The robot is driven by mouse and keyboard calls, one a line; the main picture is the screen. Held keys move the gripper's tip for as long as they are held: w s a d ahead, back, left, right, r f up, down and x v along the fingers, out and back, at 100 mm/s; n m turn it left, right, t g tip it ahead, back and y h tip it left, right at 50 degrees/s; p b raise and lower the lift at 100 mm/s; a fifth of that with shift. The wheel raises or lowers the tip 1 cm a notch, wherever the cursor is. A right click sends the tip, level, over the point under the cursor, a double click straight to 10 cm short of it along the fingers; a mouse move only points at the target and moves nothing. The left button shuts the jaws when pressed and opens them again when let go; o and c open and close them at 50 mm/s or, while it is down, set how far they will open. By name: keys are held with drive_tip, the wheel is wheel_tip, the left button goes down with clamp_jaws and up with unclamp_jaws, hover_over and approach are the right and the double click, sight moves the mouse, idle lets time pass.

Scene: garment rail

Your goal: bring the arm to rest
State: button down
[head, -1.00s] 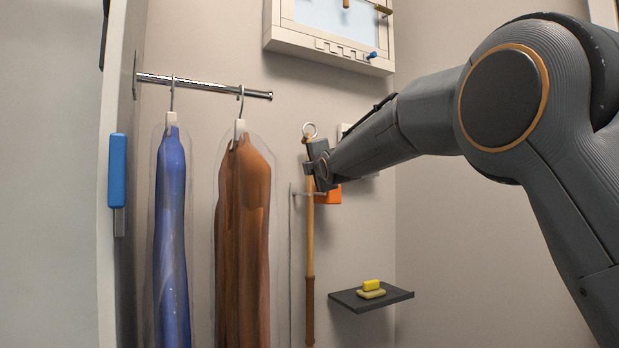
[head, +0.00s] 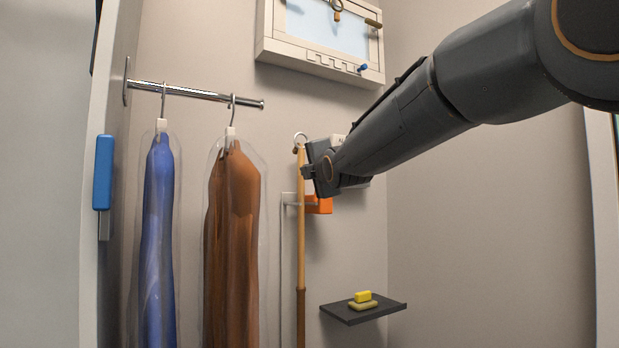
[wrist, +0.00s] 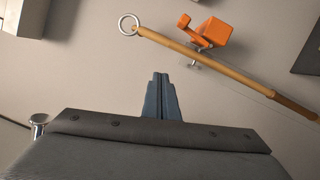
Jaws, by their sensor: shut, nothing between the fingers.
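My gripper (head: 308,172) is in front of the back wall, close to the upper part of a wooden pole in the head view. In the wrist view my gripper (wrist: 161,76) shows its two fingers together, shut with nothing between them. The wooden pole (head: 301,240) hangs upright by a metal ring; in the wrist view the pole (wrist: 225,66) lies beyond the fingertips, apart from them. My arm reaches in from the upper right of the head view.
Two bagged garments, one blue (head: 159,230) and one brown (head: 232,230), hang on a chrome rail (head: 200,94). An orange block (head: 319,205) sits behind the pole. A dark shelf (head: 340,311) holds yellow items. A framed box (head: 320,60) is above. The right wall area is clear.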

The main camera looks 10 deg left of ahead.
drive_tip(key=s+d+f+m+g+h+p, duration=0.25)
drive_tip(key=d+f+m, duration=0.25)
drive_tip(key=d+f, duration=0.4)
drive_tip(key=s+d+f+m+g+h+p, duration=0.1)
drive_tip(key=s+d+f+m+g+h, duration=0.15)
drive_tip(key=s+d+f+m, duration=0.6)
drive_tip(key=w+d+f+m+g+h+p, duration=0.1)
drive_tip(key=d+f+g+h+p, duration=0.15)
drive_tip(key=d+f, duration=0.7)
drive_tip(key=s+d+f+m+g+p, duration=0.1)
drive_tip(key=s+d+f+m+g, duration=0.2)
drive_tip(key=s+f, duration=0.3)
drive_tip(key=s+d+f+m+g+h+p, duration=0.1)
drive_tip(key=s+d+f+m, duration=0.4)
drive_tip(key=s, duration=1)
drive_tip(key=s+d+f+m+g+h+p, duration=0.1)
drive_tip(key=s+d+f+m+g+p, duration=0.1)
drive_tip(key=s+d+f+m+g, duration=0.2)
drive_tip(key=s+f+m, duration=0.1)
drive_tip(key=s+f, duration=0.2)
drive_tip(key=s, duration=0.4)
drive_tip(key=shift+g, duration=0.35)
